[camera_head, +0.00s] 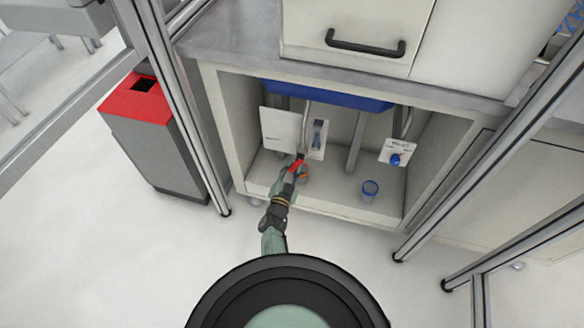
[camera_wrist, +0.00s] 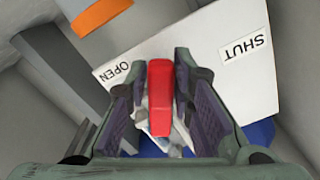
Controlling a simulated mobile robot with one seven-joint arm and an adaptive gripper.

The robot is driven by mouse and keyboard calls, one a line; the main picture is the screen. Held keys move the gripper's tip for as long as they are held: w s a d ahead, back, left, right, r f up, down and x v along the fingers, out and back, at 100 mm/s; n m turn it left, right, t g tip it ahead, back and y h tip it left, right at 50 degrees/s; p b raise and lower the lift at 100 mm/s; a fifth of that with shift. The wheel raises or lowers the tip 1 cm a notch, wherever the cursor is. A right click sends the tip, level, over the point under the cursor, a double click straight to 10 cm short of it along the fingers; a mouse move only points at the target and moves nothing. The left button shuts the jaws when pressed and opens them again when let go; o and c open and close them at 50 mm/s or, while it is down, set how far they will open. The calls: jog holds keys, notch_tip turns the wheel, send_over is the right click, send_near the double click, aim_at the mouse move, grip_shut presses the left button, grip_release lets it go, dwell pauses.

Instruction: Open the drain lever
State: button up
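The red drain lever (camera_wrist: 159,88) lies between the two fingers of my gripper (camera_wrist: 161,72) in the wrist view. In the head view, the red lever (camera_head: 297,165) shows at the end of my gripper (camera_head: 293,171), low in the open cabinet. The lever's pivot is hidden.
The cabinet (camera_head: 330,203) has a blue basin (camera_head: 325,96) above, a blue knob (camera_head: 395,160) on a white card at right and a blue cup (camera_head: 370,190) on its floor. An orange part (camera_wrist: 103,13) is close by. A red-topped bin (camera_head: 140,97) stands left; metal posts flank the cabinet.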

jog(key=o, duration=0.3)
jog(key=shift+w, duration=0.1)
